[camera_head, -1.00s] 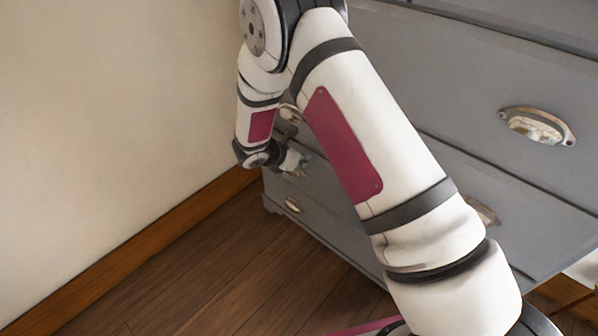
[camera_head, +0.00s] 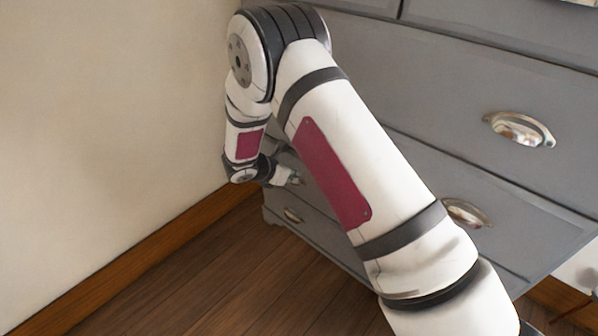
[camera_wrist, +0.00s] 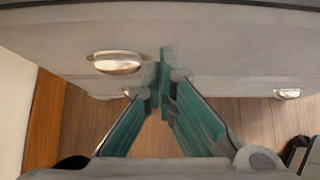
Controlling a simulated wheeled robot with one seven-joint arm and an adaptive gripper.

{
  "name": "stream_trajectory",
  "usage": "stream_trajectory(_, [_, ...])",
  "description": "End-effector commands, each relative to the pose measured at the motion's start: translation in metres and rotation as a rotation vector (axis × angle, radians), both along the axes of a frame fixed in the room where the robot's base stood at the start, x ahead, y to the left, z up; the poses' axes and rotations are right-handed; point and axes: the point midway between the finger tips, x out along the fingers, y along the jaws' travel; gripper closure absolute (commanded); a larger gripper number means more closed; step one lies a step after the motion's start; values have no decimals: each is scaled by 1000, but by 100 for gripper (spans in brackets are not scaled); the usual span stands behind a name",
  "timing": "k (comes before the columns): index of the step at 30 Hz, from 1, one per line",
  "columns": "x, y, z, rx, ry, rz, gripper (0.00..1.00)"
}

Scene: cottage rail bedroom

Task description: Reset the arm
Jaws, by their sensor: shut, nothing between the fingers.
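My white arm with dark red panels crosses the head view and bends down at its elbow. My gripper (camera_head: 296,180) is small in that view, close in front of the grey dresser (camera_head: 420,75) and partly hidden by my arm. In the wrist view my gripper (camera_wrist: 163,95) shows two green-padded fingers that meet at their tips, shut and empty. The dresser front (camera_wrist: 220,35) fills the top of that view, beyond the fingertips. I cannot tell whether the tips touch it.
The dresser has metal cup handles, one at the right (camera_head: 519,129) and another beside my arm (camera_head: 466,212). A handle (camera_wrist: 117,62) lies left of my fingers in the wrist view. A cream wall (camera_head: 100,110) stands at left. Wooden floor (camera_head: 220,285) is clear at the lower left.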

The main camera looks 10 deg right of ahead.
Motion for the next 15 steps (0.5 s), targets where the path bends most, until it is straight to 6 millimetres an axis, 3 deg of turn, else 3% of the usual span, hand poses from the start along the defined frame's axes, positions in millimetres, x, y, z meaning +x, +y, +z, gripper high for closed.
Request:
stream_trajectory(1, [-5,8,15,1,-5,2,100])
stream_trajectory(6, [-21,31,39,2,-3,3,100])
stream_trajectory(15, [-38,54,63,2,-1,1,100])
